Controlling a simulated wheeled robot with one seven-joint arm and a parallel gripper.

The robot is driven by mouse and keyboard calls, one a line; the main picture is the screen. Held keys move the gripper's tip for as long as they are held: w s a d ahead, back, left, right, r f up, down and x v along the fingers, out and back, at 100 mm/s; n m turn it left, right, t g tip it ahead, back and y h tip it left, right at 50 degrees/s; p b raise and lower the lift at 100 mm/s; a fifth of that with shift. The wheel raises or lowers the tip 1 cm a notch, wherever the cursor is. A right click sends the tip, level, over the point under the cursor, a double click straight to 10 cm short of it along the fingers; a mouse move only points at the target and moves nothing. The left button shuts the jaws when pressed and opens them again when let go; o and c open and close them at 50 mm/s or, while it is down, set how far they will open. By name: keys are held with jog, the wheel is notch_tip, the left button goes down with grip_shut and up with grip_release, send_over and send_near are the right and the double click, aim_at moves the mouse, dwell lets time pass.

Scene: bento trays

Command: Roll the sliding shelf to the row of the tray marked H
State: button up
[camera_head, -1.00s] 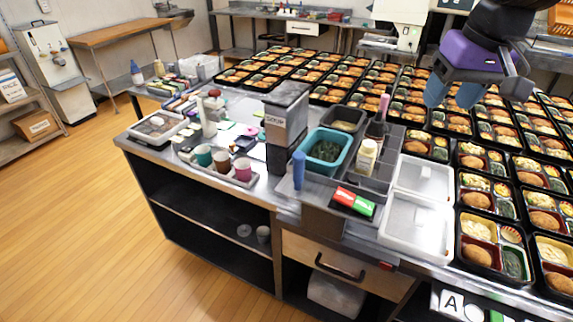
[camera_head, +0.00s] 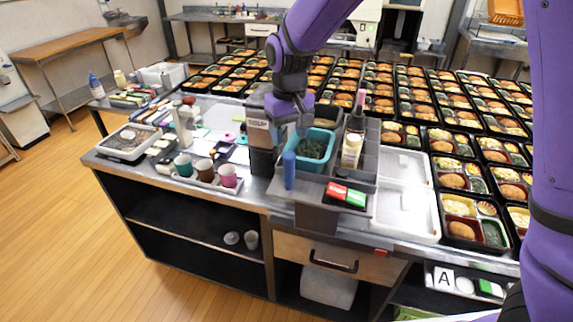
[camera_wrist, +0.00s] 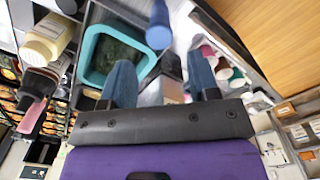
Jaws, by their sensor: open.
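The sliding shelf (camera_head: 312,197) is a grey compartmented unit on the counter, left of the tray rows. It carries a teal bin (camera_head: 319,165) of dark green contents, bottles, a blue cylinder (camera_head: 289,170) and red and green boxes (camera_head: 346,196). My gripper (camera_head: 288,128) is open and empty, pointing down by the grey SOUP box (camera_head: 262,145) and the bin. In the wrist view, the fingers (camera_wrist: 162,80) are apart, with the bin (camera_wrist: 84,62) behind the left one. Contact with the shelf cannot be told. A white card marked A (camera_head: 443,279) is at the front right; no H mark is readable.
Long rows of filled bento trays (camera_head: 462,218) cover the right and back of the counter. White empty trays (camera_head: 408,215) lie right of the shelf. Cups (camera_head: 228,176) and small items crowd the left. My purple arm hides part of the right side.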

aim_at(289, 165)
notch_tip(289, 165, down, 10)
jog(key=shift+r, duration=0.2)
jog(key=shift+c, duration=0.2)
grip_shut()
